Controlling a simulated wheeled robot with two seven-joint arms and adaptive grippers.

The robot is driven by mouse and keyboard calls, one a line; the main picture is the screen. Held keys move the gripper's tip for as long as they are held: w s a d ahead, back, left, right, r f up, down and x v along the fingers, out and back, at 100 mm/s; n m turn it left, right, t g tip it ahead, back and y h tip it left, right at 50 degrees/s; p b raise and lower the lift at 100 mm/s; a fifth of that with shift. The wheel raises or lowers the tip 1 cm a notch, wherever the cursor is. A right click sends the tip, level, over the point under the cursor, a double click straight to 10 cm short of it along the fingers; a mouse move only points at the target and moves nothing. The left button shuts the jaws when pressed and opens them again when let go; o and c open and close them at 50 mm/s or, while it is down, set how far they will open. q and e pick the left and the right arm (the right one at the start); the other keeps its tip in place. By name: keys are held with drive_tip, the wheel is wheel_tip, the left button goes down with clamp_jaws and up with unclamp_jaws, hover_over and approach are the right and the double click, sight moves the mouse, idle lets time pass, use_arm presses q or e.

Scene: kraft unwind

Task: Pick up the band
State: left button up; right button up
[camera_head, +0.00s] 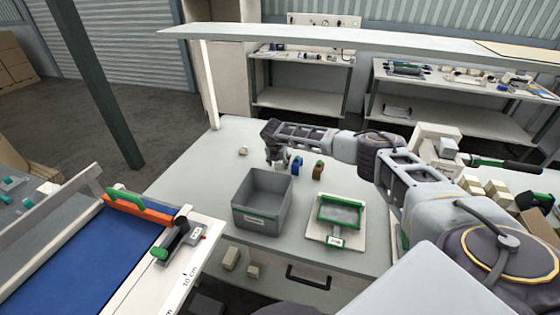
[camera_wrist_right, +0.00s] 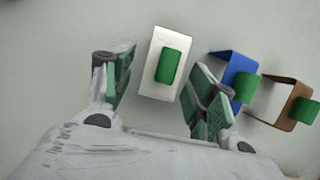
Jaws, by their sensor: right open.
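Three small bent bands with green pads stand in a row on the pale worktop. In the right wrist view these are a white band (camera_wrist_right: 151,82), a blue band (camera_wrist_right: 236,66) and a brown band (camera_wrist_right: 278,84). My right gripper (camera_wrist_right: 165,72) is open, with the white band between its fingers and no clear contact. In the head view the right gripper (camera_head: 276,159) points down at the worktop, left of the blue band (camera_head: 297,165) and brown band (camera_head: 318,170). The white band cannot be made out there. My left gripper is not in view.
A grey bin (camera_head: 263,222) stands in front of the bands. A green-framed tray on a pale board (camera_head: 357,236) lies to its right. A small pale round thing (camera_head: 243,151) sits left of the right gripper. A blue-surfaced bench (camera_head: 87,262) is at the left. An overhead shelf (camera_head: 330,38) spans the back.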

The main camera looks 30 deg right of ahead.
drive_tip(key=c, duration=0.8)
drive_tip(key=shift+r, duration=0.15)
drive_tip(key=shift+r+b, duration=0.8)
drive_tip(key=shift+r, duration=4.05)
